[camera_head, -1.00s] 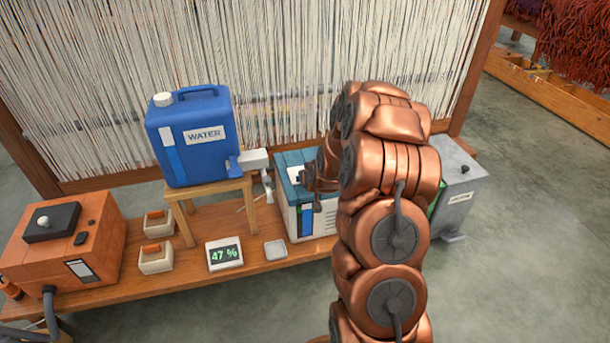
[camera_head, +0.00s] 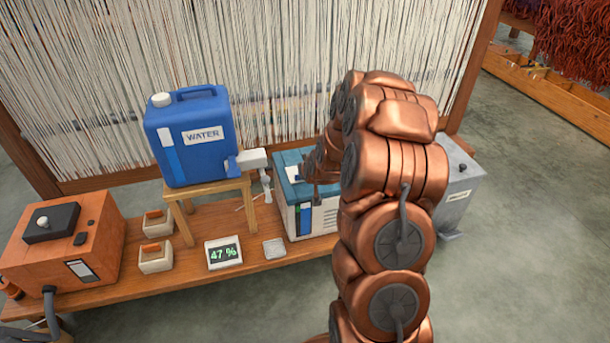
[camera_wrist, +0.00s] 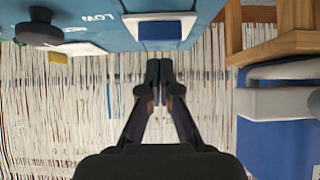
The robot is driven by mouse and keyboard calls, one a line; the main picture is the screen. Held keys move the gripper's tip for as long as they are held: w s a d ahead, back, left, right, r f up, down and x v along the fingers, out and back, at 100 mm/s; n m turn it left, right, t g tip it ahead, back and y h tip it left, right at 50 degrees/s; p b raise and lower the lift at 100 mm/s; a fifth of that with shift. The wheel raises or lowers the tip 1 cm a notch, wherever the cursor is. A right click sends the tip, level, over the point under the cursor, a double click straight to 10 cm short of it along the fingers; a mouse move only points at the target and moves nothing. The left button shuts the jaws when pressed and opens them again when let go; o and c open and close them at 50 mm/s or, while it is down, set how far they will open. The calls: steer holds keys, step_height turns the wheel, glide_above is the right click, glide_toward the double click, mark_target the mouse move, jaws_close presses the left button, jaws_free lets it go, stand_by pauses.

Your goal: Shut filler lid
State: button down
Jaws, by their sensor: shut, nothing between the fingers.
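A white box with a teal top (camera_head: 291,172) stands on the wooden bench, partly hidden by my copper arm. In the wrist view its teal top (camera_wrist: 95,35) fills the upper left. A dark blue panel in a white frame (camera_wrist: 160,29), seemingly the filler lid, lies at its edge. I cannot tell the lid's angle. My gripper (camera_wrist: 160,68) is shut and empty. Its fingertips show just below the panel in the picture, with a small visible gap. In the head view the arm hides most of the gripper.
A blue water can (camera_head: 192,140) with a tap stands on a wooden stool (camera_head: 186,215) left of the box. A black knob (camera_wrist: 40,30) rises from the teal top. A grey box (camera_head: 461,190) is at right. Loom threads (camera_head: 280,60) hang behind. A 47 % display (camera_head: 224,252) sits in front.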

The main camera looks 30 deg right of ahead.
steer(key=s+a+f+p, duration=0.2)
steer(key=s+f+p, duration=0.1)
steer(key=s+p, duration=0.4)
steer(key=shift+s+a+p, duration=0.3)
steer(key=shift+s, duration=0.5)
steer(key=shift+s+f, duration=0.1)
